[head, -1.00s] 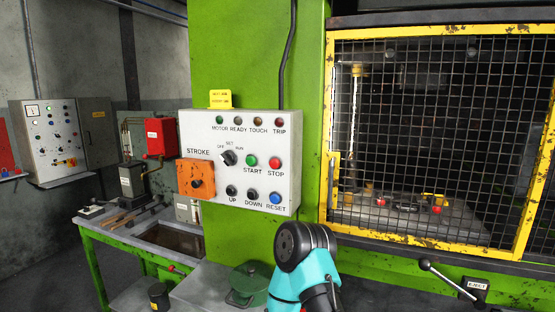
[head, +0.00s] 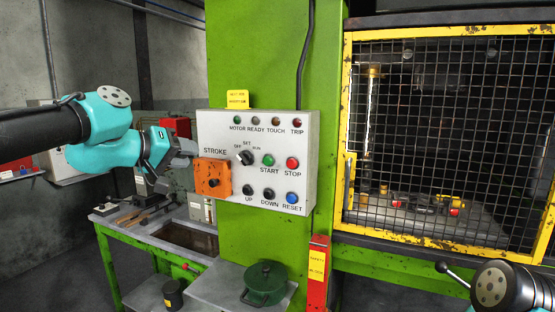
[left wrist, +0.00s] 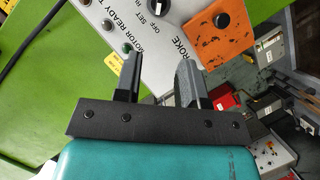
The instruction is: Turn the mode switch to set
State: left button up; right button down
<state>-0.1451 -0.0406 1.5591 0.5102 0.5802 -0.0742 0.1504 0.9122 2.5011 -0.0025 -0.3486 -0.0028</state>
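The mode switch (head: 246,158) is a black knob on the white control panel (head: 228,128), with OFF, SET and RUN around it. Its pale mark seems to face OFF. In the left wrist view the switch (left wrist: 155,4) is cut off by the top edge. My left gripper (head: 183,155) is at the panel's left side, by the orange STROKE plate (head: 213,178), apart from the switch. The left wrist view shows its two fingers (left wrist: 157,75) spread with nothing between them. My right arm shows at the bottom right; its gripper is out of view.
START (head: 268,160), STOP (head: 292,163) and the black and blue lower buttons crowd the switch. A yellow tag (head: 238,99) stands on the panel top. A yellow-framed mesh guard (head: 346,130) is at right.

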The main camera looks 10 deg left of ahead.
pick_arm(q)
jog(key=shift+s+r, duration=0.1)
jog(key=shift+r, duration=0.05)
send_near(240, 159)
jog(key=x, duration=1)
dwell(0.3)
jog(key=shift+c, duration=0.3)
jog(key=c, duration=0.5)
